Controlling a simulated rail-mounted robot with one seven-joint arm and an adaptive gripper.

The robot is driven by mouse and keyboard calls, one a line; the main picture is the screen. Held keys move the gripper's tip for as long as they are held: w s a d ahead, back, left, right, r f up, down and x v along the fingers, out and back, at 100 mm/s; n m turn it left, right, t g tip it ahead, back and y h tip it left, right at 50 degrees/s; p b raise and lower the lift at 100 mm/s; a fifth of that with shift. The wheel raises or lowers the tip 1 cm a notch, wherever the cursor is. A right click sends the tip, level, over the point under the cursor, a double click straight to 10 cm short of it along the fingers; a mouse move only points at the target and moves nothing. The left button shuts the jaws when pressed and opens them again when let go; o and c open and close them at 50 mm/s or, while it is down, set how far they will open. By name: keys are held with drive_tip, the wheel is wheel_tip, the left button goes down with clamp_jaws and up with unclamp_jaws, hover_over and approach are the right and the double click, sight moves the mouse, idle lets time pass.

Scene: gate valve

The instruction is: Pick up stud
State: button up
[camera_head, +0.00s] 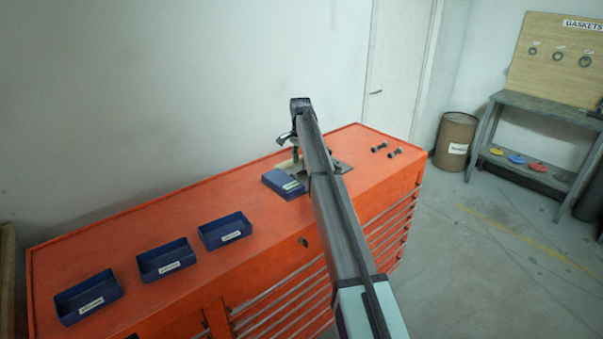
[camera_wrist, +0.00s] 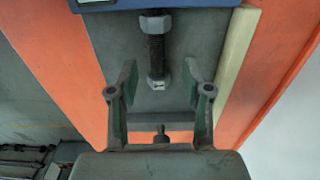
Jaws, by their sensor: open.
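A dark threaded stud (camera_wrist: 157,50) with a hex nut near each end shows in the wrist view, over a grey plate (camera_wrist: 110,35). My gripper (camera_wrist: 160,72) is open, with its two fingers on either side of the stud's lower nut and gaps on both sides. Nothing is held. In the head view my gripper (camera_head: 289,139) is over the far part of the orange cabinet, above the grey plate (camera_head: 343,167). My arm hides much of that spot, and I cannot clearly make out this stud there.
The orange cabinet (camera_head: 215,203) carries a blue bin (camera_head: 283,184) beside the plate and three more blue bins (camera_head: 88,297) to the left. Two bolt-like pieces (camera_head: 380,147) lie at the right end. A pale strip (camera_wrist: 237,75) runs along the plate.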

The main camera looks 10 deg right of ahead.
sight(302, 173)
drive_tip(key=shift+s+d+f+p, duration=0.15)
drive_tip(key=shift+f+p, duration=0.85)
drive_tip(key=shift+f, duration=1.2)
clamp_jaws()
drive_tip(key=shift+r, duration=0.1)
